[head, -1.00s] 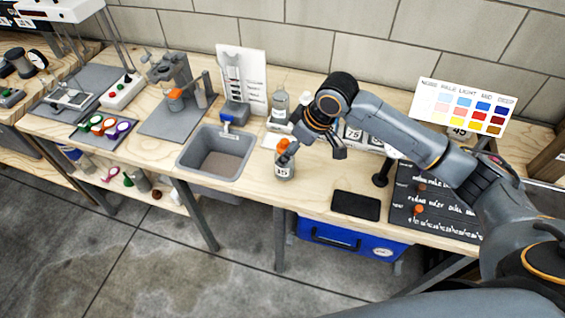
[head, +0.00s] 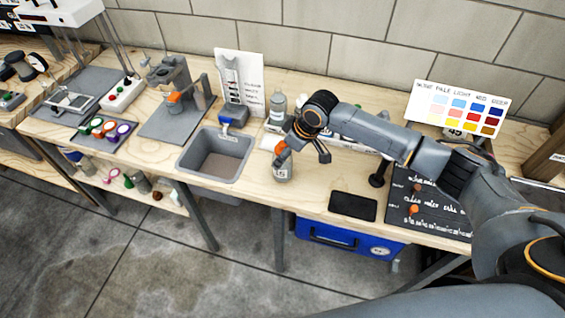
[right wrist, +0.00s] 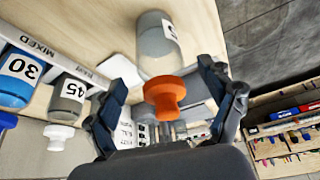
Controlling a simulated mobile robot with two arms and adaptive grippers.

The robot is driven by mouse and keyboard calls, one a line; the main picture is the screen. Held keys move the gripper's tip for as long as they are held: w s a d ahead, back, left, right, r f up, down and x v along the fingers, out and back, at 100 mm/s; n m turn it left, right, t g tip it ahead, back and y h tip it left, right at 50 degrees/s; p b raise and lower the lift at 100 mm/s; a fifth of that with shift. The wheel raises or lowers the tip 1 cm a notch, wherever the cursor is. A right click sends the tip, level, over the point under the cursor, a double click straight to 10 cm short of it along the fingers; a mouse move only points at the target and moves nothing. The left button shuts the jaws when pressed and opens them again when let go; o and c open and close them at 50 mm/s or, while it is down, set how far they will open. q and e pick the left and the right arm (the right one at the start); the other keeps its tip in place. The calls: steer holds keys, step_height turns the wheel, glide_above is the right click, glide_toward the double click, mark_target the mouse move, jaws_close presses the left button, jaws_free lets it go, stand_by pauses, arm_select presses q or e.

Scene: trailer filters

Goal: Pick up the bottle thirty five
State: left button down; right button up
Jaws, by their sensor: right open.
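My right gripper (right wrist: 163,88) is open, with a finger on either side of the cap and space between. In the head view my right gripper (head: 303,150) is close above and to the right of the bottle. My left gripper is out of view.
Bottles labelled 30 (right wrist: 18,80) and 45 (right wrist: 68,98) are in a rack. Another grey bottle (head: 277,108) stands behind the orange-capped one. The sink (head: 216,155) is left, a black pad (head: 353,206) right. A color chart (head: 462,108) stands at the back right.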

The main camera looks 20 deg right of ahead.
steer(key=shift+x, duration=1.75)
steer(key=shift+s, duration=0.1)
steer(key=c, duration=1.4)
steer(key=shift+c, duration=0.6)
steer(key=shift+r, duration=0.1)
